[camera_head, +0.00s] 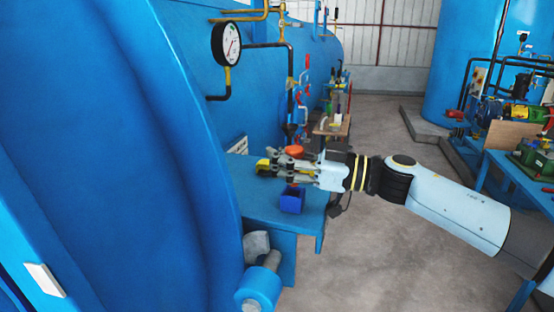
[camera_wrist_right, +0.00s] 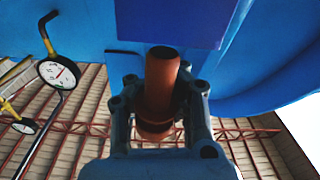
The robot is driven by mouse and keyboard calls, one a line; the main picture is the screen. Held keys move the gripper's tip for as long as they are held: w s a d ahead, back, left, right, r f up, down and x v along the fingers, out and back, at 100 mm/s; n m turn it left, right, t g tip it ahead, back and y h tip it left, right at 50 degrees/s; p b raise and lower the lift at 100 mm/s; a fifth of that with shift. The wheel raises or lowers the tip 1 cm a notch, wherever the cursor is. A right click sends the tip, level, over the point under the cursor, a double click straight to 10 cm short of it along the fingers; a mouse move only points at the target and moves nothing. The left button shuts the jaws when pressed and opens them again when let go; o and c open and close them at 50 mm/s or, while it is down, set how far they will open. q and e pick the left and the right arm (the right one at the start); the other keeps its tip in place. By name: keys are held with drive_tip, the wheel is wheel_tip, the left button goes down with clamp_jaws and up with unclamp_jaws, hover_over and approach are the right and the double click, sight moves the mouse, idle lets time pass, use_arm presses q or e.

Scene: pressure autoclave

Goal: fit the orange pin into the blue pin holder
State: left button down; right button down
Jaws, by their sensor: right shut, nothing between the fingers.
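In the right wrist view the pin (camera_wrist_right: 162,68) shows as an orange cylinder with a wider collar, seen past the finger linkages of my right gripper (camera_wrist_right: 158,95). My right gripper is shut and empty, its fingers pointing left above the table. The blue pin holder (camera_head: 292,201) is a dark blue box below the gripper, near the table's front. A dark blue face (camera_wrist_right: 170,18) at the top of the wrist view appears to be this holder. My left gripper is not in view.
The blue table (camera_head: 260,215) adjoins a large blue vessel (camera_head: 110,150) at the left. A yellow object (camera_head: 264,166) sits by the fingertips. A pressure gauge (camera_head: 227,44) and pipes stand behind. Open floor (camera_head: 370,250) lies to the right.

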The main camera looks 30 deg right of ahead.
drive_tip(key=shift+p, duration=0.4)
drive_tip(key=shift+f, duration=0.2)
idle(0.3)
drive_tip(key=shift+f, duration=0.15)
drive_tip(key=shift+s, duration=0.1)
idle(0.5)
drive_tip(key=shift+p, duration=0.3)
